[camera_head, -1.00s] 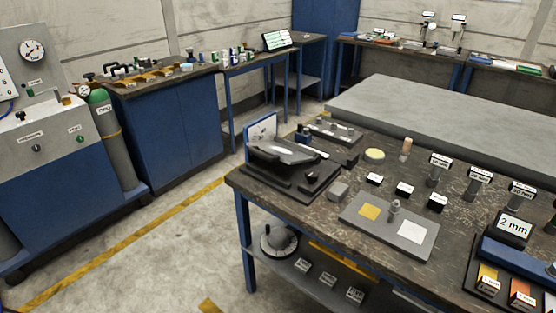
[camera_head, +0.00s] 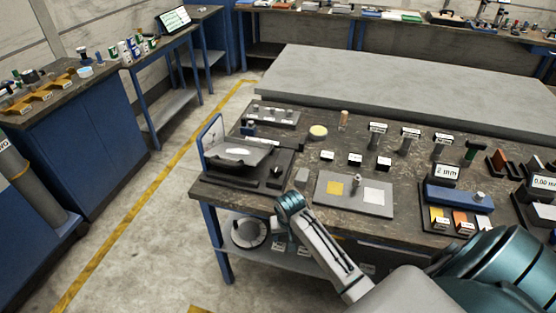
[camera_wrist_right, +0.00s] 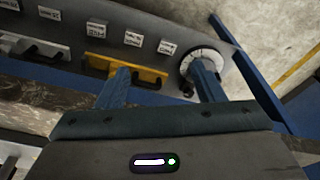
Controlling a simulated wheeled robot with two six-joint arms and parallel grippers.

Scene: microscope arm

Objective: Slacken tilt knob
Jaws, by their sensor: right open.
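A black tilting stand (camera_head: 240,160) with a pale plate and an upright blue-edged board is at the near left corner of the workbench. A small dark knob (camera_head: 275,172) sits on its right front part; I cannot tell for sure that it is the tilt knob. My right arm reaches in from the lower right, its wrist just in front of the bench edge, below and right of the stand. In the right wrist view my right gripper (camera_wrist_right: 162,84) has its two fingers apart with nothing between them, above the lower shelf. My left gripper is not seen.
The bench carries a grey plate (camera_head: 354,194) with yellow and white squares, several labelled posts and a blue gauge block (camera_head: 458,198). The lower shelf holds a round dial (camera_wrist_right: 204,62), a yellow bracket (camera_wrist_right: 128,70) and label cards. Floor left of the bench is clear.

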